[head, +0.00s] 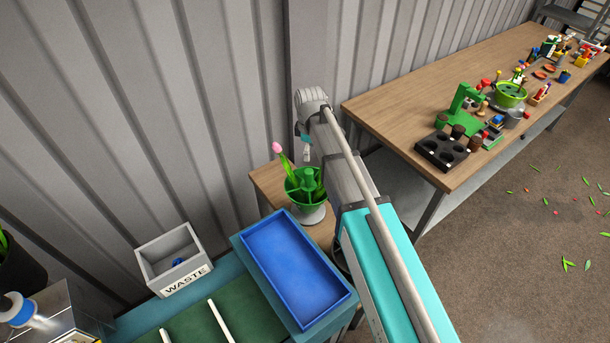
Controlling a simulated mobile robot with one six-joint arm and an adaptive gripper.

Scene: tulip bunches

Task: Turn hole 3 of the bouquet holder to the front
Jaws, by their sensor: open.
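The bouquet holder (302,188) is a green round holder on a pale grey round base, standing on a small wooden table. A pink tulip (278,149) with green leaves stands in it, leaning left. A green knob-like post rises from its middle. The hole numbers are too small to read, so I cannot tell which hole faces front. My gripper (306,152) hangs at the end of my arm, just above and behind the holder. It appears empty; its fingers are small and partly hidden by my arm. My arm also hides part of the holder's right side.
A blue tray (337,296) sits in front of the holder, and a grey WASTE bin (158,276) with a blue item inside stands at left. A corrugated wall (130,110) is close behind. A long wooden table (400,105) with several objects stands at right.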

